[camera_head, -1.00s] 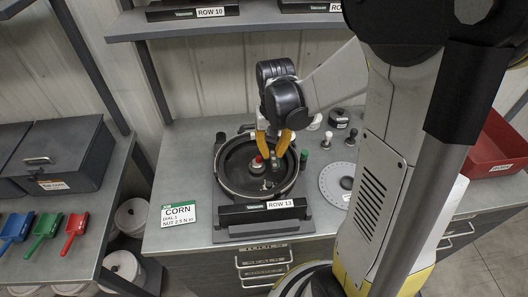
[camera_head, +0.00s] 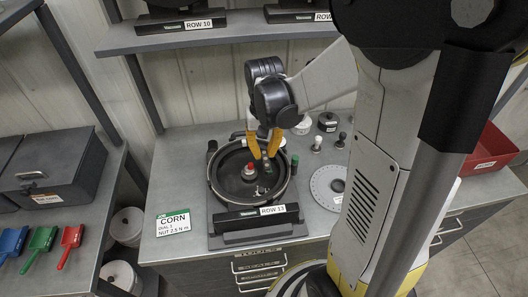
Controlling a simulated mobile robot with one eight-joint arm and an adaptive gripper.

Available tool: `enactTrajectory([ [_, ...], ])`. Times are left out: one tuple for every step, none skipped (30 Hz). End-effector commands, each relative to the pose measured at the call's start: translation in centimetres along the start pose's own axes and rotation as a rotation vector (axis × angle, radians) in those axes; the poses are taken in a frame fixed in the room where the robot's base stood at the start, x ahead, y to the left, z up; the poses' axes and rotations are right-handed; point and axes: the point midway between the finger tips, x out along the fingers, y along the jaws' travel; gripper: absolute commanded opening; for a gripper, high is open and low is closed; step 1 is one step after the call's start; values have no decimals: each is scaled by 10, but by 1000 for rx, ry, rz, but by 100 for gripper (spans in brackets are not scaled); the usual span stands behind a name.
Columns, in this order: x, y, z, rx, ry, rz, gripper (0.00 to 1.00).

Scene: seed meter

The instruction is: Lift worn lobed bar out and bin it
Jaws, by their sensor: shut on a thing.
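My gripper (camera_head: 264,155) has two yellow fingers pointing down over the open round seed meter (camera_head: 213,190). It is shut on a small dark piece, apparently the worn lobed bar (camera_head: 266,164), which shows only partly between and below the fingertips. The piece looks to be just above the bowl floor; the gap is too small to judge. A red-topped knob (camera_head: 250,167) stands in the bowl to the left of the fingers.
A perforated seed disc (camera_head: 322,190) and several small parts lie right of the meter. A CORN card (camera_head: 173,222) is at left. A shelf (camera_head: 225,38) hangs above the bench. My own column stands between the meter and the red bin.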

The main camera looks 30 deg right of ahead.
Motion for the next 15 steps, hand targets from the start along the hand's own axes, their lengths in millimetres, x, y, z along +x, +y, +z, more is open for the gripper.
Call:
enactTrajectory([
  [-5,0,0,0,0,0,0],
  [-6,0,0,0,0,0,0],
  [-9,0,0,0,0,0,0],
  [-10,0,0,0,0,0,0],
  [-12,0,0,0,0,0,0],
  [-14,0,0,0,0,0,0],
  [-16,0,0,0,0,0,0],
  [-18,0,0,0,0,0,0],
  [-20,0,0,0,0,0,0],
  [-22,0,0,0,0,0,0],
  [-23,0,0,0,0,0,0],
  [-25,0,0,0,0,0,0],
  [-27,0,0,0,0,0,0],
  [-29,0,0,0,0,0,0],
  [-31,0,0,0,0,0,0],
])
